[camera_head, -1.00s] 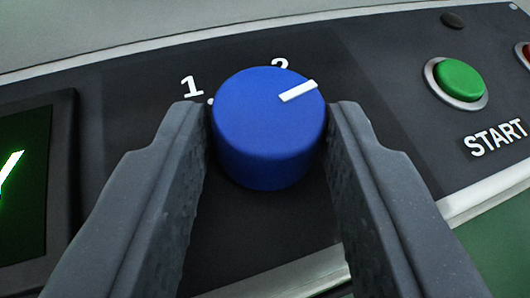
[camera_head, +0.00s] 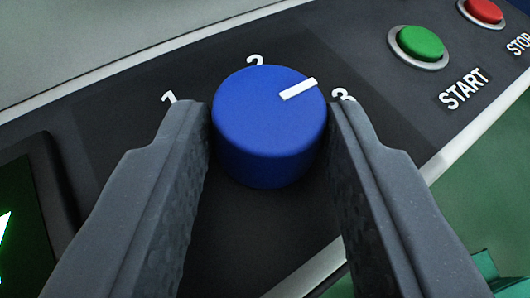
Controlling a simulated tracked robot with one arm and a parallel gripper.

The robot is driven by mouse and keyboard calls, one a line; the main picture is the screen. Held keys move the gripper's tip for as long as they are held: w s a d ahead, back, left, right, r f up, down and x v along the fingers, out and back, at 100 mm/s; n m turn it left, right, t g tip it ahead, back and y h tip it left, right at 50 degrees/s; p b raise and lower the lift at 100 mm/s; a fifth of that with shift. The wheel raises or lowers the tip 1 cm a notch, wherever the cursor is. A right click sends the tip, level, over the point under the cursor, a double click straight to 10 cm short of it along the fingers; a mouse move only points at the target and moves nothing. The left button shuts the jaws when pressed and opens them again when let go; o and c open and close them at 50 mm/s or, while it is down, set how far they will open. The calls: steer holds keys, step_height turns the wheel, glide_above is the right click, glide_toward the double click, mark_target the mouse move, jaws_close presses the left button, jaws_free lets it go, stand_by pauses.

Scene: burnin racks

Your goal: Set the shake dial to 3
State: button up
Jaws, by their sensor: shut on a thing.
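The blue round shake dial (camera_head: 265,140) stands on the dark panel in the middle of the view. Its white pointer mark (camera_head: 298,89) points to the upper right, past the 2 (camera_head: 256,60) and towards the 3 (camera_head: 342,95). I cannot tell whether it lines up exactly with the 3, which is partly hidden by my right finger. The 1 (camera_head: 169,97) shows at the left, above my left finger. My gripper (camera_head: 268,125) is shut on the dial, one finger against each side.
A green START button (camera_head: 421,43) and a red STOP button (camera_head: 485,11) sit on the panel at the upper right. A dark screen with a green trace (camera_head: 22,225) is at the left. The panel's light front edge (camera_head: 480,125) runs along the right.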

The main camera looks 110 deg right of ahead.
steer(key=o, duration=1)
steer(key=shift+c, duration=0.2)
steer(key=shift+a, duration=0.1)
steer(key=b+v, duration=0.1)
steer(key=v, duration=1.2)
steer(key=shift+a, duration=0.25)
steer(key=shift+w+r, duration=0.15)
steer(key=shift+w, duration=0.05)
